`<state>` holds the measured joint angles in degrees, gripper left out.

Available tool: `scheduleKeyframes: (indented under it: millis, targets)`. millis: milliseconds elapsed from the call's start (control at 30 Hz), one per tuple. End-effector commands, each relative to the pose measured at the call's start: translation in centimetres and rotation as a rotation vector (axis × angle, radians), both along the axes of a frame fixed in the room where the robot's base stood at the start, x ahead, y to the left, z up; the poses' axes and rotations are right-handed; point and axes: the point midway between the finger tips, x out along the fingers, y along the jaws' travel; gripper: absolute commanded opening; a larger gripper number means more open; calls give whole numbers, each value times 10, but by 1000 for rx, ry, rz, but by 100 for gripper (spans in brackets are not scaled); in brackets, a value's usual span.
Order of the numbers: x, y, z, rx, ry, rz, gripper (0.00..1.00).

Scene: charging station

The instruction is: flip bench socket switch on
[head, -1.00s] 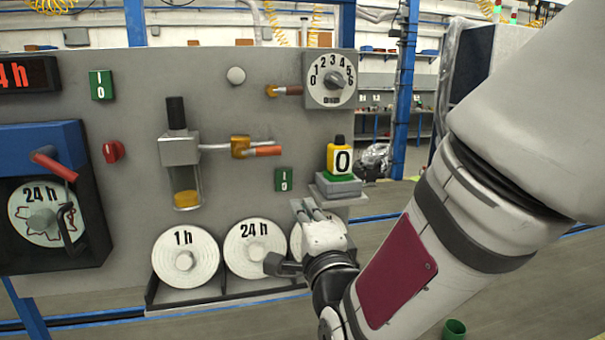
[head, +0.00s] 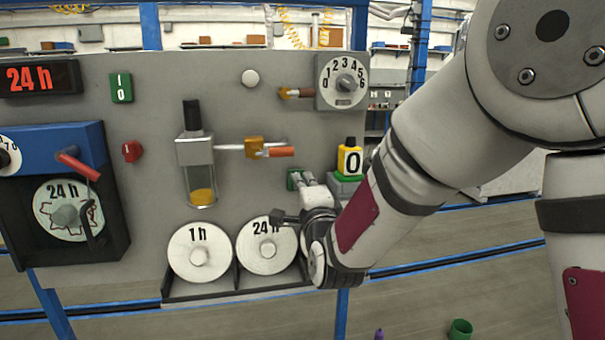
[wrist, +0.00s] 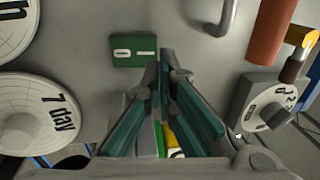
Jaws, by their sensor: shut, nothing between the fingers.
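A small green rocker switch (head: 293,179) sits low on the right of the grey panel, partly hidden by my gripper. In the wrist view the green switch (wrist: 134,52) shows whole, with I and O marks on its face. My gripper (head: 303,178) is shut and empty, pointed at the panel beside the switch. In the wrist view its fingertips (wrist: 160,68) are close to the switch's right edge; I cannot tell whether they touch it. A second green I/O switch (head: 121,88) is at the panel's upper left.
White discs marked 1 h (head: 200,252) and 24 h (head: 264,245) are below. A valve with an orange handle (head: 278,152) juts out above. A dial (head: 342,81) is at upper right.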

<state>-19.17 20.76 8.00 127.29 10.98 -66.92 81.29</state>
Motion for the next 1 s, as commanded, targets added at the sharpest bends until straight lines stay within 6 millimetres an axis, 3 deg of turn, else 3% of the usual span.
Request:
scheduleKeyframes:
  millis: [300,1000]
  targets:
    - [30,9,5,0,0,0,0]
    - [40,11,8,-24,86,-2,0]
